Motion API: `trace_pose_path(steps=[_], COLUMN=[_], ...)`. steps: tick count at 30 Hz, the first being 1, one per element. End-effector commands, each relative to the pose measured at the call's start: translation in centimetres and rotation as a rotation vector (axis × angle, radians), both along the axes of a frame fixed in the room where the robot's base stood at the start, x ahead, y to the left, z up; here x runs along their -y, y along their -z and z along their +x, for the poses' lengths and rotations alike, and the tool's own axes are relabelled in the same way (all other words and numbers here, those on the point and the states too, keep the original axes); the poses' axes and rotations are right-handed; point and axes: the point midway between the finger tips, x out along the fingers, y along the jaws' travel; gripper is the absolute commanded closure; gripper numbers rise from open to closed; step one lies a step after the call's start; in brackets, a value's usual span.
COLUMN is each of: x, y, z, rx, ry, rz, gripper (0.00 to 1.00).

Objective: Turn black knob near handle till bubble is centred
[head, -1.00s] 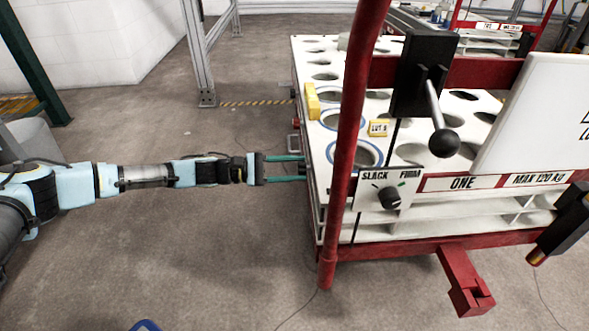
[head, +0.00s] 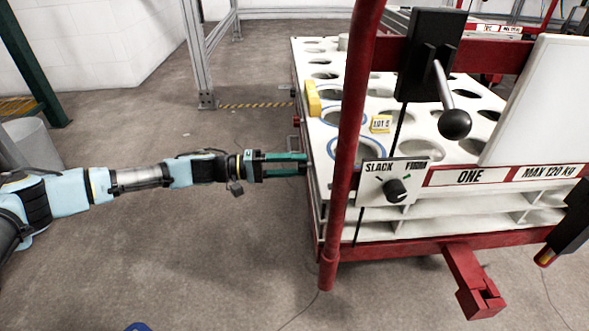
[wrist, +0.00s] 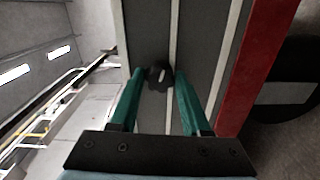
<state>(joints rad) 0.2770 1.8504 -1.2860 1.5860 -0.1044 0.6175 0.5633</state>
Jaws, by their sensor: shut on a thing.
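My gripper (head: 305,163) reaches from the left to the left side of the white, red-framed cart. In the wrist view, its two green fingers (wrist: 158,78) are closed on a small black knob (wrist: 158,72) with a pale mark, on a grey side face. Another black knob (head: 395,190) sits on a SLACK/FIRM plate on the cart's front, apart from my gripper. Above it is a lever handle with a black ball (head: 454,124). I cannot make out a bubble in either view.
A red upright post (head: 348,140) stands just right of my gripper, in front of the cart. The white top (head: 400,125) has several round holes and a yellow block (head: 312,99). A red foot (head: 473,285) juts out low in front.

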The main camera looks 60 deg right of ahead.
Motion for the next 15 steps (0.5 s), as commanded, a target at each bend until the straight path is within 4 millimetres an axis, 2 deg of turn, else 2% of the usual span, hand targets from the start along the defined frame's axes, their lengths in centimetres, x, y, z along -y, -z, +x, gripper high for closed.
trace_pose_path(steps=[15], x=[-0.04], y=[0.44], z=[0.07], rx=[0.282], ry=[0.0], rz=[-0.381], gripper=[1.0])
